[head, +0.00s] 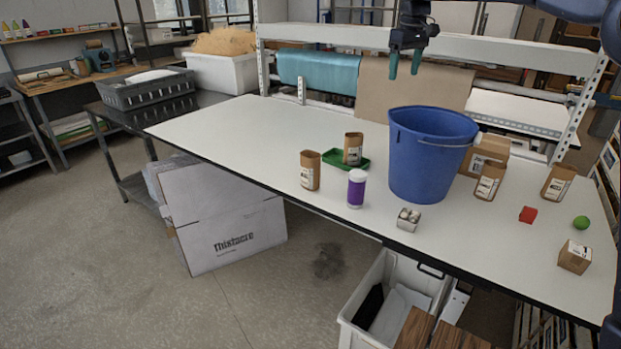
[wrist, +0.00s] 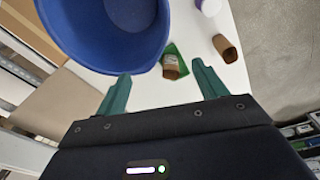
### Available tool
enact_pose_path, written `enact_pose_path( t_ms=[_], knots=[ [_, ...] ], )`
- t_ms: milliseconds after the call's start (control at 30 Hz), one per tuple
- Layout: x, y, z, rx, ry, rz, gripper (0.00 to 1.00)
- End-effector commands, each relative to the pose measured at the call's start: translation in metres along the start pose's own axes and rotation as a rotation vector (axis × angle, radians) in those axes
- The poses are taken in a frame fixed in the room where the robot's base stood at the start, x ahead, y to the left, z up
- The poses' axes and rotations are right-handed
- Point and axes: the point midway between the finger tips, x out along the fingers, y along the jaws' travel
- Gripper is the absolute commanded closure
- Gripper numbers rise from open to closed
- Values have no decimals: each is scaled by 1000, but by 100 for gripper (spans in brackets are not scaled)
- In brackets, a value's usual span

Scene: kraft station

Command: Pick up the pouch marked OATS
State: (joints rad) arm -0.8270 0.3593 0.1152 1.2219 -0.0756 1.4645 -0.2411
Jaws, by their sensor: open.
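Several brown kraft pouches with pale labels stand on the white table: one on the left (head: 310,171), one on a green tray (head: 331,158), one right of the blue bucket (head: 489,181) and one far right (head: 558,182). Their label words are too small to read, so I cannot tell which is OATS. My gripper (head: 404,73) is open and empty, pointing down high above the back of the table, behind the bucket. In the wrist view, the tray pouch (wrist: 170,65) shows between the green fingers, well beyond them, and another pouch (wrist: 226,48) lies right of it.
The tall blue bucket (head: 425,160) stands between the pouches. The table's left side (head: 225,122) is clear.

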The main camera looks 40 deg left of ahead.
Motion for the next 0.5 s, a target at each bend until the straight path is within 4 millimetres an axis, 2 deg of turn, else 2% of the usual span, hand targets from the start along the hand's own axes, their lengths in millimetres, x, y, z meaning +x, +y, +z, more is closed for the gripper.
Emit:
enact_pose_path(
  t_ms=[33,200,300,500],
  knots=[
    [10,-16,-20,-34,-7,-8,29],
    [37,-70,-74,-141,-28,-29,29],
    [52,-101,-100,-195,-39,-39,29],
    [74,-144,-129,-265,-55,-54,29]
  ],
)
